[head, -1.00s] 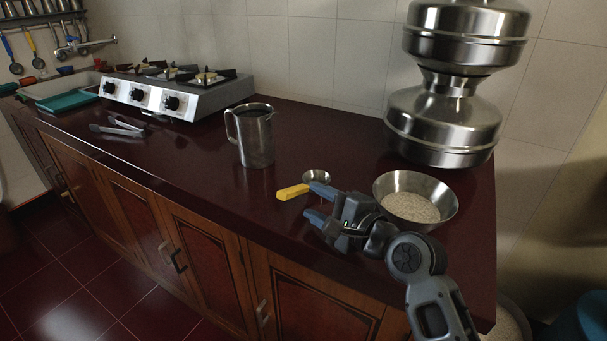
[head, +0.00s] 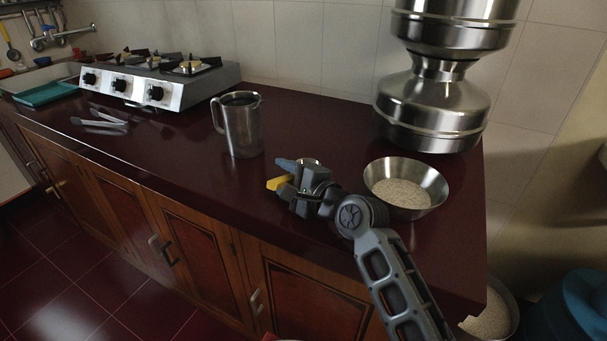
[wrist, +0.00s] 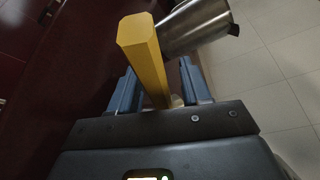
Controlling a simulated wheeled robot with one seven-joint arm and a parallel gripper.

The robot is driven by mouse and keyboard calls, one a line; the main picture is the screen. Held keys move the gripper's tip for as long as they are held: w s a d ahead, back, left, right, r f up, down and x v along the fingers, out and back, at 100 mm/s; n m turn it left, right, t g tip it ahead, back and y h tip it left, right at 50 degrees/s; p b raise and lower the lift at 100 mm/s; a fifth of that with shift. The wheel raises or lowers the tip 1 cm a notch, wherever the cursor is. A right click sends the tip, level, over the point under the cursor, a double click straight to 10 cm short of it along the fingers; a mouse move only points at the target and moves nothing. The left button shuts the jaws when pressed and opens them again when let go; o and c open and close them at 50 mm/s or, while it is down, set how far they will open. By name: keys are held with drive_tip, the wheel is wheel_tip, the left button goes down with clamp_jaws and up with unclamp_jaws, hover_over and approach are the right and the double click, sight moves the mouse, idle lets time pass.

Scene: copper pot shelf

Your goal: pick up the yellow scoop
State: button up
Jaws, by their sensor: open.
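The yellow scoop lies on the dark red counter in the head view, its yellow handle (head: 277,183) showing at my gripper and its metal bowl (head: 311,162) partly hidden behind the gripper. My gripper (head: 283,173) is open around the handle. In the wrist view the yellow handle (wrist: 143,58) stands between the two blue fingers of my gripper (wrist: 158,88), with gaps on both sides. I cannot tell whether either finger touches it.
A steel jug (head: 240,125) stands to the left behind the scoop. A steel bowl of grain (head: 405,186) is to the right, near my arm. Stacked metal pots (head: 432,110) stand at the back right. Tongs (head: 98,119) and a stove (head: 150,84) are far left.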

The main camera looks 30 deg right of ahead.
drive_tip(key=shift+c, duration=0.4)
clamp_jaws()
